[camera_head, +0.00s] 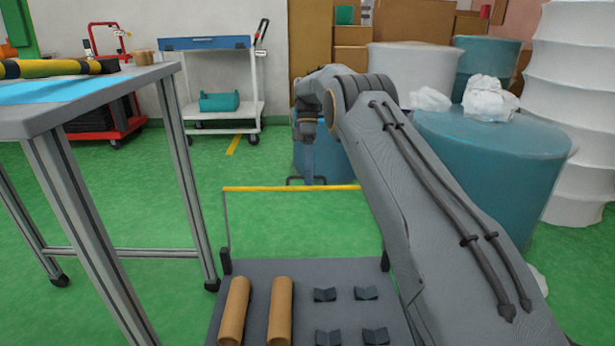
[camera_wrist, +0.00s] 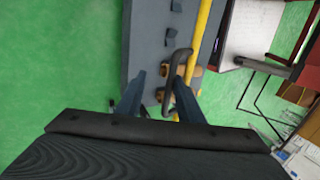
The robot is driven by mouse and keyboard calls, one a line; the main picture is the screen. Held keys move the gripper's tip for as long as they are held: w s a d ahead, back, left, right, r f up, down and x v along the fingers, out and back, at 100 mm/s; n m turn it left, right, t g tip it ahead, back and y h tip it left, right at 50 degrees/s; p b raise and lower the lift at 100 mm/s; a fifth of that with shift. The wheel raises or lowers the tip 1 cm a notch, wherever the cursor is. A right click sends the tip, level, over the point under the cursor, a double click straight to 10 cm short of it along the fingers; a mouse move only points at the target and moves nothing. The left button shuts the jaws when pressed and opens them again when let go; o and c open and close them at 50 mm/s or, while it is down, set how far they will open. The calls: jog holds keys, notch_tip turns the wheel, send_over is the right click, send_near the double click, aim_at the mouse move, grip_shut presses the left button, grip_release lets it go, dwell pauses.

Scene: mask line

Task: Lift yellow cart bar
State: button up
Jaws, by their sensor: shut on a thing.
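The yellow cart bar (camera_head: 270,188) runs level across the far end of a low grey cart (camera_head: 262,269) in the head view. The exact contact is hard to see.
Two brown rolls (camera_head: 280,310) and several dark blocks lie on the grey cart. A grey table (camera_head: 150,75) stands at the left. A white trolley (camera_head: 245,110) is behind. Teal drums (camera_head: 490,160) stand at the right.

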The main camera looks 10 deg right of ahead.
notch_tip(320, 180, up, 9)
jog(key=p, duration=0.1)
jog(key=shift+a+r+p, duration=0.15)
jog(key=shift+p, duration=0.25)
